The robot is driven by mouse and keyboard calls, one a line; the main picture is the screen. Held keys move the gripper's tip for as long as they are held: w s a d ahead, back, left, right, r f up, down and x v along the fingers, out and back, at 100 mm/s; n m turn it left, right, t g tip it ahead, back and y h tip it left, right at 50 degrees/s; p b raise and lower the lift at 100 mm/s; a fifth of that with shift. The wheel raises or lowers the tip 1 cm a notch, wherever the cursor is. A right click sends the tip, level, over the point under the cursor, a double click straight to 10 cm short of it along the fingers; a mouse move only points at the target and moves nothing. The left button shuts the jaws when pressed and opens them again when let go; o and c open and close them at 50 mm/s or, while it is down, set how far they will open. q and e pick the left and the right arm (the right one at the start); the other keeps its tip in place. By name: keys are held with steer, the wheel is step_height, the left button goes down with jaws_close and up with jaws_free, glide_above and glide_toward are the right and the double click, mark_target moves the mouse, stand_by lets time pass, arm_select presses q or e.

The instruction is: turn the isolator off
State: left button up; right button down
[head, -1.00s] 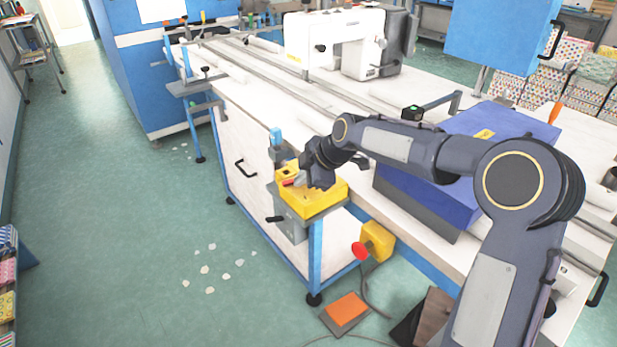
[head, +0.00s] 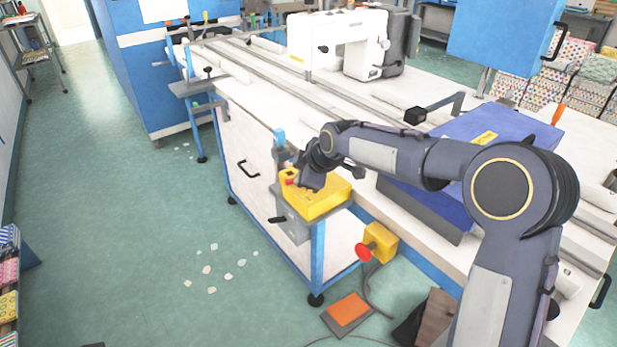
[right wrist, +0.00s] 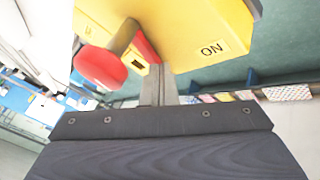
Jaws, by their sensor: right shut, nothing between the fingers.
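The isolator is a yellow box (head: 325,202) on a grey bracket at the near corner of the worktable. Its red handle (head: 289,177) shows small beside my gripper. My right gripper (head: 296,186) is over the box's left part. Its fingers (right wrist: 158,75) are shut and empty, with tips close beside the handle's base; I cannot tell whether they touch it. My left gripper is out of view.
A second yellow box (head: 381,240) with a red button (head: 363,252) is mounted lower on the table's side. A small black box (head: 415,115) shows no light. A white sewing machine (head: 345,45) and a blue case (head: 470,165) stand on the table. Open floor lies left.

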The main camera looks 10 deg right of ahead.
steer(key=shift+w+a+m+h, duration=0.2)
steer(key=shift+w+m+h, duration=0.15)
steer(key=shift+m, duration=0.55)
steer(key=shift+w+a+m+t+h+b, duration=0.15)
steer(key=shift+w+m+t+h, duration=0.2)
steer(key=shift+m+h, duration=0.5)
steer(key=shift+w+a+m+t+h+b, duration=0.15)
steer(key=shift+w+m+h, duration=0.35)
steer(key=shift+m, duration=0.65)
steer(key=shift+w+d+m+h+p, duration=0.15)
steer(key=shift+w+m+h, duration=0.4)
steer(key=shift+m, duration=0.45)
steer(key=shift+w+d+m+h+p, duration=0.15)
steer(key=shift+w+m+h, duration=0.15)
steer(key=shift+m+h, duration=0.55)
steer(key=shift+w, duration=0.3)
steer(key=shift+a, duration=0.1)
